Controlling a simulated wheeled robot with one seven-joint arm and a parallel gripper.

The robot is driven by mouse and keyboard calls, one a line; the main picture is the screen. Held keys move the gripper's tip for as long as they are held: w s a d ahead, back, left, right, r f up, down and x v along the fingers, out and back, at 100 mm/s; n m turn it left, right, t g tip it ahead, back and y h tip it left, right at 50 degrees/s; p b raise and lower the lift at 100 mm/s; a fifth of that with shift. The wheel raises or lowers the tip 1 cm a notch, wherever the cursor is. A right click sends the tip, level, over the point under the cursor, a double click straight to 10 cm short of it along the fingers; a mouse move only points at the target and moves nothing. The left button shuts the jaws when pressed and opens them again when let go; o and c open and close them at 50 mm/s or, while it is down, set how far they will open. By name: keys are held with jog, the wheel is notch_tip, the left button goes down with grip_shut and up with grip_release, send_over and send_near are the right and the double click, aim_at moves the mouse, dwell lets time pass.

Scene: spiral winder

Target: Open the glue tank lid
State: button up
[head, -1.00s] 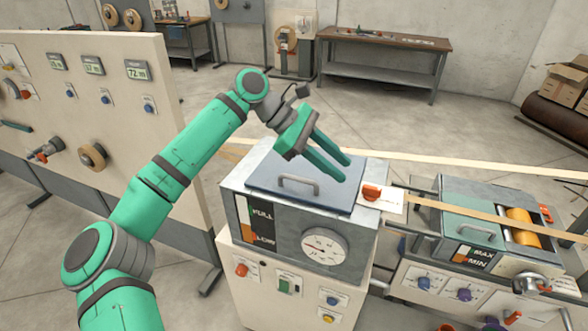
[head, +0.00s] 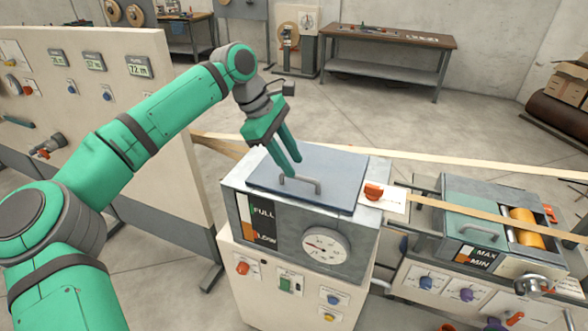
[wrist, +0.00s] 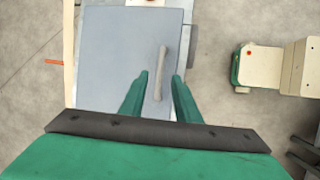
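The glue tank (head: 300,225) is a grey metal box with a FULL/LOW gauge and a round dial on its front. Its flat blue-grey lid (head: 335,172) lies shut on top. A grey bar handle (head: 301,183) stands near the lid's front edge; it also shows in the wrist view (wrist: 161,73). My green gripper (head: 294,167) points down over the lid, close to the handle. In the wrist view the two fingers (wrist: 160,82) are apart, with the handle in line with the gap between them. I cannot tell whether they touch it.
An orange-red knob (head: 374,191) on a white plate sits right of the lid. A machine with an orange roller (head: 524,228) stands further right. A tan strip (head: 450,211) runs across to it. A control panel (head: 85,110) stands at left.

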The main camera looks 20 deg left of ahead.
aim_at(299, 176)
jog(key=shift+a+x, duration=0.1)
jog(key=shift+x, duration=0.8)
jog(key=shift+a+x, duration=0.15)
jog(key=shift+x, duration=0.7)
jog(key=shift+c, duration=0.5)
grip_shut()
jog(key=shift+d, duration=0.1)
